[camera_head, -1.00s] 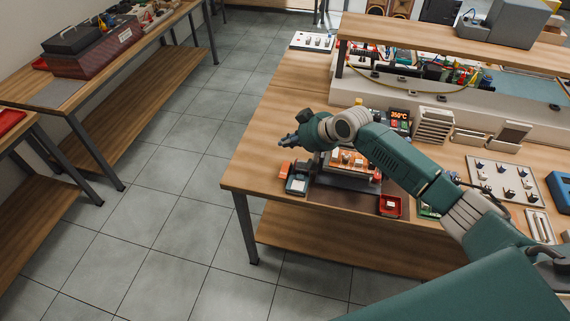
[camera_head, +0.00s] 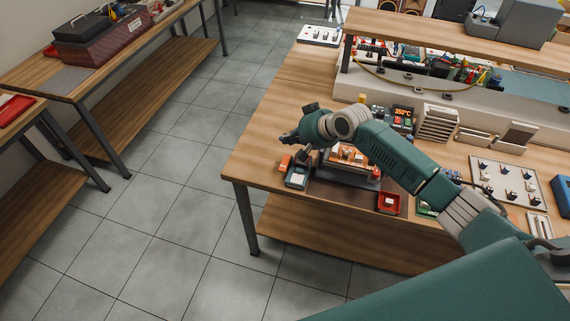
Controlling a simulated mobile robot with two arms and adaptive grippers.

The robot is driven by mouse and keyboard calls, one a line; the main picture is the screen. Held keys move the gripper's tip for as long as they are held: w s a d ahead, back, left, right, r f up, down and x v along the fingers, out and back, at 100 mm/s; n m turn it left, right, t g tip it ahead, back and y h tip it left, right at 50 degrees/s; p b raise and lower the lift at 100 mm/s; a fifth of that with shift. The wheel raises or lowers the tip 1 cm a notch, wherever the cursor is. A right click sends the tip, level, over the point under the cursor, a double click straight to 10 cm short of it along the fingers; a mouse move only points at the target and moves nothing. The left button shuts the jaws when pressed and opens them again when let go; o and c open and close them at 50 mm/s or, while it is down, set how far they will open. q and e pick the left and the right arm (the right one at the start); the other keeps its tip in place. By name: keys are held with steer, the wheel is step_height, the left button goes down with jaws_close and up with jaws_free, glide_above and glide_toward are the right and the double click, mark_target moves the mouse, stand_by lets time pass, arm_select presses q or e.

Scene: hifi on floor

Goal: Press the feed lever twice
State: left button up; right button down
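My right gripper (camera_head: 290,138) is at the end of the green arm that comes in from the right. It points left, above the left end of a small machine (camera_head: 352,160) with an orange top on the workbench. Its fingers are small and dark, and I cannot tell whether they are open or shut. I cannot clearly make out the feed lever; the arm covers part of the machine. My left gripper is not in view.
A red tray (camera_head: 389,203) stands right of the machine near the workbench (camera_head: 262,150) front edge. A display reading 350°C (camera_head: 402,111) is behind the arm. A board with several small parts (camera_head: 505,182) lies at the right.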

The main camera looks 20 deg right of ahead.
steer(key=b, duration=0.5)
glide_above(283, 160)
steer(key=s+d, duration=0.1)
steer(key=s, duration=0.1)
steer(key=f, duration=0.5)
steer(key=shift+w+f, duration=0.2)
steer(key=shift+w, duration=0.05)
step_height(283, 160, down, 2)
steer(key=shift+f+b, duration=0.1)
steer(key=shift+b, duration=0.4)
steer(key=shift+f, duration=0.1)
steer(key=shift+f, duration=0.35)
steer(key=shift+s+f+b, duration=0.1)
steer(key=shift+f+b, duration=0.4)
steer(key=shift+f, duration=0.3)
stand_by(0.5)
steer(key=shift+r+p, duration=1.15)
